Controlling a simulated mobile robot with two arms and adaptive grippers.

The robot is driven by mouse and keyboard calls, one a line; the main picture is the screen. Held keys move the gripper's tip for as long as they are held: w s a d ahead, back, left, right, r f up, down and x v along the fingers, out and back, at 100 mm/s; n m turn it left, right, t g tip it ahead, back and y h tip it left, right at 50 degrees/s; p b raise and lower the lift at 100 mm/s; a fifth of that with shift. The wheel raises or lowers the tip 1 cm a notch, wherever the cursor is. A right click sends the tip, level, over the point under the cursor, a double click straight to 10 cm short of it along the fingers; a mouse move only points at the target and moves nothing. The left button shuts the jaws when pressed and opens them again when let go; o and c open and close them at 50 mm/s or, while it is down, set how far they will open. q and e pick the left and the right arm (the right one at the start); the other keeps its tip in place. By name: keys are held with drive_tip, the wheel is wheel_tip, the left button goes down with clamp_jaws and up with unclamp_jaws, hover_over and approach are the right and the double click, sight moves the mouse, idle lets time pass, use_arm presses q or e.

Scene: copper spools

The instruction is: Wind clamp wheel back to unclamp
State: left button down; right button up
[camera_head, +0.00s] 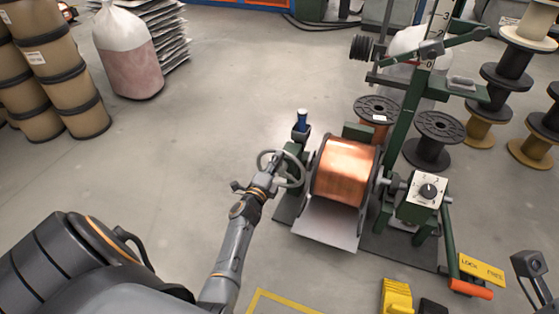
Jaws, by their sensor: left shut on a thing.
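My left gripper (266,181) reaches up from the bottom and is shut on the wheel's near left part. The gripper hides some of the rim and hub. A large copper spool (345,171) sits between the stand's two sides, right of the wheel. At the lower right edge, a dark grey part of my right arm shows; its fingers cannot be made out.
A control box with a dial (425,191) stands right of the spool. An orange-ended lever (471,289) and a yellow LOCK/FREE sign (482,268) are at the lower right. Dark reels (435,139) stand behind. Brown drums (60,75) are at far left.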

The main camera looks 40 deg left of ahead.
use_arm(q)
drive_tip(key=shift+a+r, duration=0.15)
drive_tip(key=shift+a, duration=0.3)
drive_tip(key=c, duration=1.1)
unclamp_jaws()
drive_tip(key=shift+d, duration=0.1)
drive_tip(key=shift+s, duration=0.1)
drive_tip(key=shift+s+d+f, duration=0.1)
drive_tip(key=shift+s+f, duration=0.1)
drive_tip(key=v, duration=1.1)
drive_tip(key=shift+s+d+r, duration=0.1)
drive_tip(key=shift+s, duration=0.15)
